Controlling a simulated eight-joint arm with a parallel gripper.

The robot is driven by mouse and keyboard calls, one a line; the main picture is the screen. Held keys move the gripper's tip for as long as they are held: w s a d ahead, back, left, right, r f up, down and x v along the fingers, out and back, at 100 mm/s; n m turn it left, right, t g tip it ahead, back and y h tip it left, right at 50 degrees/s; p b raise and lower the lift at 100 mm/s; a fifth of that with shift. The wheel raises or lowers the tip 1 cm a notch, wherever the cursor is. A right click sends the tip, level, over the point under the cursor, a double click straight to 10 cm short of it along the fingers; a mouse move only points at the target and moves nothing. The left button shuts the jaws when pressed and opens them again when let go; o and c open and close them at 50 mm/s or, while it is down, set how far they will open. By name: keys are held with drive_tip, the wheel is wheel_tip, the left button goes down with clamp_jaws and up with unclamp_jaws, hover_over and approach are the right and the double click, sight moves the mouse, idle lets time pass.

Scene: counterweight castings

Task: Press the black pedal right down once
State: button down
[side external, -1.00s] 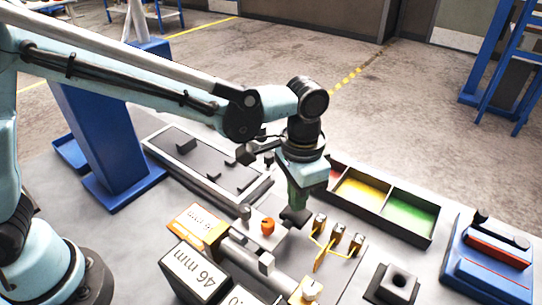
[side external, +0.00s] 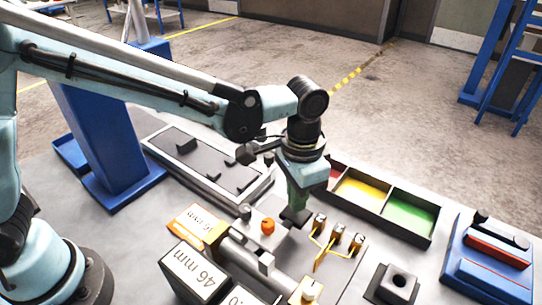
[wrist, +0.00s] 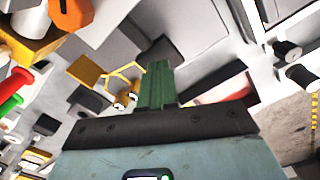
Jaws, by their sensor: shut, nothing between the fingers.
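My gripper (side external: 298,204) points down over the bench with its green fingers together and nothing between them. In the wrist view the shut fingers (wrist: 157,72) stick out at the middle. A black pad, which looks like the pedal (side external: 295,216), lies right at the fingertips in the side view. A dark flat plate (wrist: 168,48) beyond the fingertips in the wrist view seems to be the same part. The fingers hide some of it. I cannot tell whether they touch it or how far down it is.
An orange knob (side external: 268,227) stands close to the left of the pedal. Yellow brackets with several metal posts (side external: 338,240) stand close on the right. Behind is a tray with coloured compartments (side external: 432,240). Blocks marked in mm (side external: 196,272) and a black block with a hole (side external: 393,284) stand in front.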

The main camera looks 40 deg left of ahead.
drive_tip(key=shift+f, duration=0.1)
drive_tip(key=shift+f, duration=1.75)
drive_tip(key=shift+r, duration=4.55)
drive_tip(key=s+a+n+t, duration=0.3)
drive_tip(key=a, duration=0.8)
drive_tip(key=s+a+r+n+t, duration=0.1)
drive_tip(key=s+a+n+t, duration=0.2)
drive_tip(key=a, duration=0.9)
drive_tip(key=shift+s+t, duration=0.6)
drive_tip(key=shift+s, duration=0.05)
